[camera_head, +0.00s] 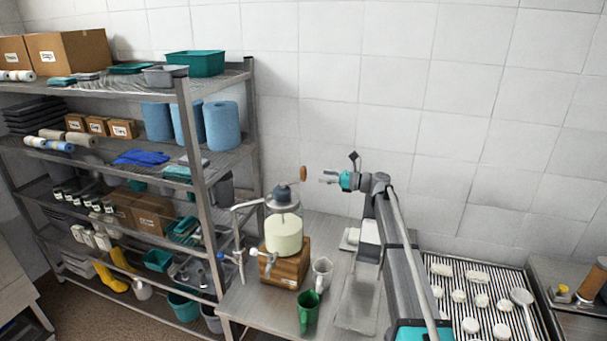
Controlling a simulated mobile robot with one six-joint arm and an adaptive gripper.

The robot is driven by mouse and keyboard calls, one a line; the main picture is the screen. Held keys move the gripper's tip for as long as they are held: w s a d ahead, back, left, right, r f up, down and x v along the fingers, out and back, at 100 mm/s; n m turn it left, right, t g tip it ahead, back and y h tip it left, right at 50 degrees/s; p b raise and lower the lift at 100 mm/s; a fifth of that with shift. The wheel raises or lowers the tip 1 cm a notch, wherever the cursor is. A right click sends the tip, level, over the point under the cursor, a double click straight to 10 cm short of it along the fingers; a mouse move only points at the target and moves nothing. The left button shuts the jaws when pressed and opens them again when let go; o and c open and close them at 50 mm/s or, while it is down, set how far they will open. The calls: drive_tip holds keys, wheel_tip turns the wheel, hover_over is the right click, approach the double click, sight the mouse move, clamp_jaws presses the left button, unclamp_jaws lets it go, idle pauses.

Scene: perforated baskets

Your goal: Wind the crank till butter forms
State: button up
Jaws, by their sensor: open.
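The butter churn (284,235) stands on a wooden block (287,265) on the metal table, with a pale jar and a grey metal top (284,198). A brown wooden knob (303,174), which looks like the crank's handle, stands upright at the top right of the churn. My gripper (325,177) is open and empty, a little to the right of the knob and at about its height, pointing left. I cannot tell whether its fingertips are level with the knob in depth. What is inside the jar cannot be made out.
A loaded metal shelf (196,140) stands left. A ridged tray (468,270) with white pieces lies right. The wall behind is bare.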

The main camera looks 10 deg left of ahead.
sight(304, 179)
drive_tip(key=a, duration=0.2)
drive_tip(key=w+a, duration=0.1)
drive_tip(key=a, duration=0.5)
drive_tip(key=shift+w, duration=0.25)
clamp_jaws()
